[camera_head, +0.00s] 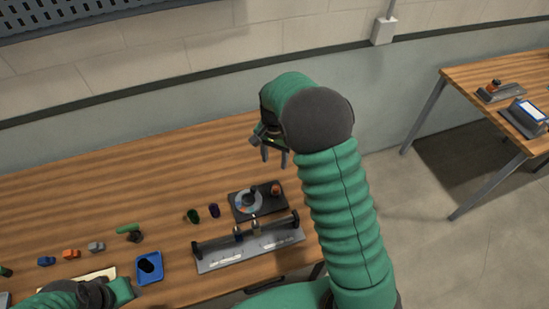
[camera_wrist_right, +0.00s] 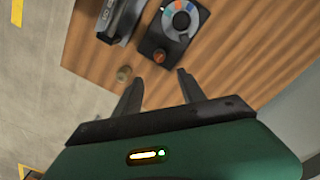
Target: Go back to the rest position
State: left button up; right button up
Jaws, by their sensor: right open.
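My right gripper (camera_head: 274,157) hangs above the back of the wooden table, fingers pointing down. In the right wrist view its two fingers (camera_wrist_right: 160,78) are apart with nothing between them. A grey metal stand (camera_head: 250,250) with dark end posts lies near the table's front edge, with small upright roller-like pieces (camera_head: 247,231) at its middle. Behind it is a black device with a round dial (camera_head: 245,202) and an orange-brown knob (camera_head: 276,188). My left arm (camera_head: 65,293) shows at the lower left; its fingers cannot be made out.
Small coloured blocks (camera_head: 71,254) lie at left. The table's back is clear. A second table (camera_head: 500,75) stands at right.

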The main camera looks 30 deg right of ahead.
jog(key=s+a+n+t, duration=0.1)
jog(key=s+a+n, duration=0.4)
jog(key=s, duration=0.3)
jog(key=s+a+r+n+t, duration=0.1)
jog(key=s+a+n, duration=0.5)
jog(key=s, duration=0.2)
jog(key=shift+a+r+n+t+b, duration=0.15)
jog(key=shift+n+t+b, duration=0.15)
jog(key=shift+b, duration=0.05)
jog(key=shift+s+a+r, duration=0.1)
jog(key=shift+s, duration=0.1)
jog(key=shift+w, duration=0.1)
